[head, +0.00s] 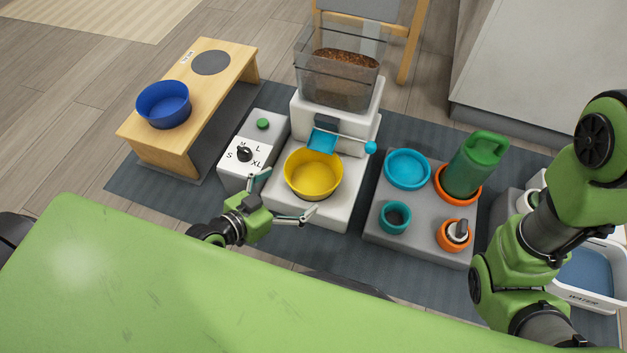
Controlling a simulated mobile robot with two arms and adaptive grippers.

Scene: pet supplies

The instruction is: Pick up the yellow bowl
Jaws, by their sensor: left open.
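The yellow bowl (313,174) sits upright on the white base of the food dispenser (338,100), below its blue chute. My left gripper (282,196) is open at the front left of the bowl. One finger is near the bowl's left side and the other is in front of it. I cannot tell whether either finger touches the bowl. My right arm shows at the right edge, but its gripper is not visible.
A control box (254,151) with a dial and green button stands left of the dispenser. A blue bowl (164,105) is on a wooden stand (225,82). A grey holder (418,222) with a green bottle (475,164) and cups is at right. A water tray (590,289) is far right.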

